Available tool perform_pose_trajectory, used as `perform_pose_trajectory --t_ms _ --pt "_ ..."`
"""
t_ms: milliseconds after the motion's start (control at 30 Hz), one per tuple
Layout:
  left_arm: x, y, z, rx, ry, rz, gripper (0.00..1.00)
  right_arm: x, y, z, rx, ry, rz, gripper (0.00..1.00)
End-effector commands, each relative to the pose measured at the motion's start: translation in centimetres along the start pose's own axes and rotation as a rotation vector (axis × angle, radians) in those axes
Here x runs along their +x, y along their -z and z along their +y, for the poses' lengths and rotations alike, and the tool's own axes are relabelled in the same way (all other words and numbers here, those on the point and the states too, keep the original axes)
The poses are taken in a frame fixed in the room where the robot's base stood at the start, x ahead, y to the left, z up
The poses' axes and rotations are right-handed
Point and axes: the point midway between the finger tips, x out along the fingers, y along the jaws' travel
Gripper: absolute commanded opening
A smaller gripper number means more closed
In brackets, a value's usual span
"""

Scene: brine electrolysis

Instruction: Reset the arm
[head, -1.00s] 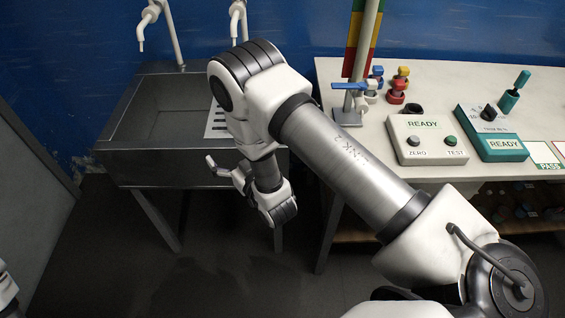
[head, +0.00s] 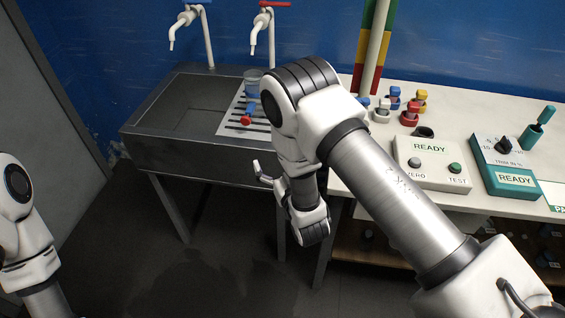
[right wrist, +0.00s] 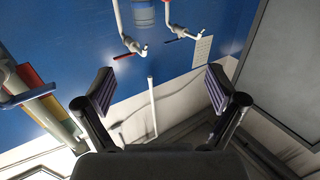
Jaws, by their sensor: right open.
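My right arm reaches across the head view from the lower right and bends down at its elbow. My right gripper (head: 261,174) hangs in front of the sink's right side, apart from everything. In the right wrist view its two fingers (right wrist: 162,92) are spread wide with nothing between them. Part of my left arm shows at the left edge of the head view. Its gripper is out of the picture.
A grey sink (head: 150,122) with two white taps (head: 208,40) stands left. The white bench (head: 470,108) at right holds a READY box (head: 432,165), a teal READY unit (head: 505,165) and several coloured stoppers. The floor before the sink is clear.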

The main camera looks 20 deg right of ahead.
Motion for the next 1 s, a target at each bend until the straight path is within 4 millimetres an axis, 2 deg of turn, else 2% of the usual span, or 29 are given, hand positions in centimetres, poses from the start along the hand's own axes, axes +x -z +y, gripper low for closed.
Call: perform_pose_trajectory --t_ms 300,367,467,567,600,667,700,800,900,1000 --pt "0.0 0.0 0.0 0.0 0.0 0.0 0.4 -0.1 -0.2 0.1 0.0 -0.002 -0.004 0.94" --pt "0.0 0.0 0.0 0.0 0.0 0.0 0.4 -0.4 -0.9 0.9 0.005 -0.02 -0.019 0.94" --pt "0.0 0.0 0.0 0.0 0.0 0.0 0.4 -2.8 -3.8 3.6 0.016 -0.068 -0.132 0.94" --pt "0.0 0.0 0.0 0.0 0.0 0.0 0.4 -7.7 -9.5 5.7 0.029 -0.104 -0.42 0.94" --pt "0.0 0.0 0.0 0.0 0.0 0.0 0.4 -10.4 -11.9 6.3 0.036 -0.112 -0.562 0.94" --pt "0.0 0.0 0.0 0.0 0.0 0.0 0.4 -15.0 -15.0 6.7 0.046 -0.118 -0.777 0.94" --pt "0.0 0.0 0.0 0.0 0.0 0.0 0.4 -18.2 -16.6 6.8 0.052 -0.116 -0.916 0.94" --pt "0.0 0.0 0.0 0.0 0.0 0.0 0.4 -25.9 -18.7 6.3 0.06 -0.09 -1.229 0.94" --pt "0.0 0.0 0.0 0.0 0.0 0.0 0.4 -31.3 -19.1 5.7 0.051 -0.05 -1.45 0.94" --pt "0.0 0.0 0.0 0.0 0.0 0.0 0.4 -33.5 -19.1 5.4 0.042 -0.027 -1.557 0.94"
